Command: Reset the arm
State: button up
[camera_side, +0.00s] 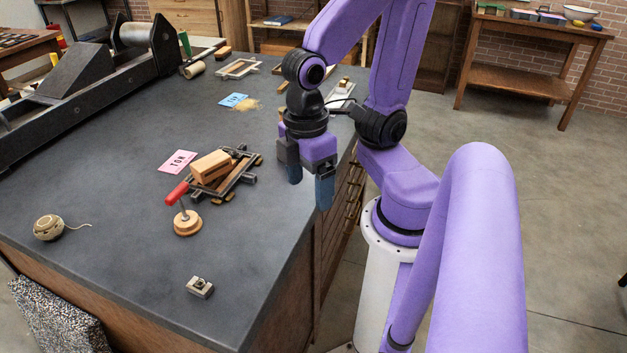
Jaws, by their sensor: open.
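My arm is purple, and its bent links stand at the right edge of the dark table (130,270). My gripper (309,188) hangs over the table's right edge with its two blue-tipped fingers pointing down. The fingers are apart, and I see nothing between them. The gripper is to the right of a small frame (236,181) with a wooden block (211,167) on it, and apart from both.
A red-handled tool (186,222) stands near the block. A pink card (178,161), a blue card (233,100), a twine ball (48,227) and a small metal piece (200,287) lie on the table. A press (85,75) fills the back left.

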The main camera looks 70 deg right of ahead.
jog(key=shift+s+r+n+t, duration=0.15)
jog(key=shift+s+n+t, duration=0.2)
jog(key=shift+n, duration=0.35)
